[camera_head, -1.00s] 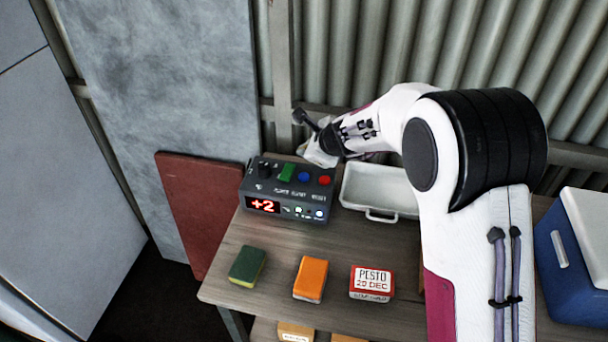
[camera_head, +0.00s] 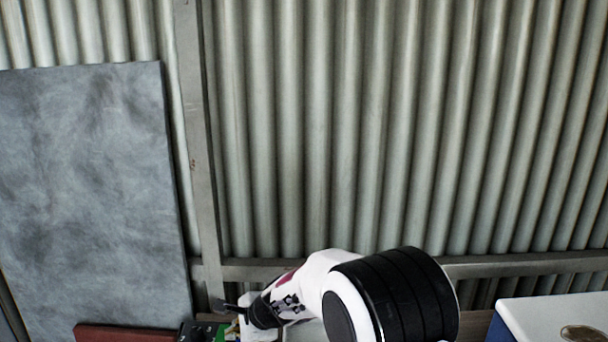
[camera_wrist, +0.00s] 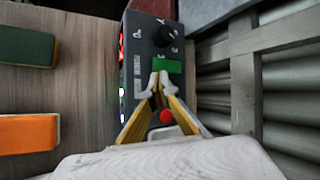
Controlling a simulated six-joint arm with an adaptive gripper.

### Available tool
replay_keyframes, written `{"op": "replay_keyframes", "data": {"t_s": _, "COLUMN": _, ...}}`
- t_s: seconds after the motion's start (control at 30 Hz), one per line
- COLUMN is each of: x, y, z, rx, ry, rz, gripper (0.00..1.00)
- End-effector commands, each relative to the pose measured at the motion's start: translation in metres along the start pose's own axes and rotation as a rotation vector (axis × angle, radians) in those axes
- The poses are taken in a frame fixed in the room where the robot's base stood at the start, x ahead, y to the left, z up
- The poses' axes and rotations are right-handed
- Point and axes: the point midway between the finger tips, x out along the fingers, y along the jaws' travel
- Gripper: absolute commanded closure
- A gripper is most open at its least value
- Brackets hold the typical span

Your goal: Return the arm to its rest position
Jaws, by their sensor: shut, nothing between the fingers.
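My gripper (camera_wrist: 159,78) is shut with nothing in its fingers, in the wrist view. Its tips are over the dark control box (camera_wrist: 146,52), close to the green button (camera_wrist: 168,66). A red button (camera_wrist: 167,117) shows between the fingers' lower parts; the blue one is hidden. I cannot tell whether the tips touch the box. In the head view my gripper (camera_head: 232,307) is low in the picture, beside the control box (camera_head: 196,330), which is mostly cut off by the bottom edge. My arm reaches in from the bottom.
A green sponge (camera_wrist: 28,46) and an orange block (camera_wrist: 28,134) lie on the wooden bench (camera_wrist: 75,85). A metal rail (camera_wrist: 243,85) and corrugated wall (camera_head: 330,130) stand behind. A grey panel (camera_head: 90,190), red board (camera_head: 125,334) and white-lidded cooler (camera_head: 550,312) flank the arm.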

Motion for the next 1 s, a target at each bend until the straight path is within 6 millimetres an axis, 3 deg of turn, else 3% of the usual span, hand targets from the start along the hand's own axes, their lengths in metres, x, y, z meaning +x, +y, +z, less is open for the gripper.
{"op": "replay_keyframes", "data": {"t_s": 0.17, "x": -0.022, "y": 0.036, "z": 0.008, "rx": -0.212, "ry": -0.031, "rz": 0.093, "gripper": 1.00}}
{"op": "replay_keyframes", "data": {"t_s": 0.47, "x": -0.088, "y": 0.081, "z": 0.008, "rx": -0.548, "ry": -0.072, "rz": 0.208, "gripper": 1.00}}
{"op": "replay_keyframes", "data": {"t_s": 1.0, "x": -0.210, "y": 0.146, "z": -0.015, "rx": -0.973, "ry": -0.074, "rz": 0.349, "gripper": 1.00}}
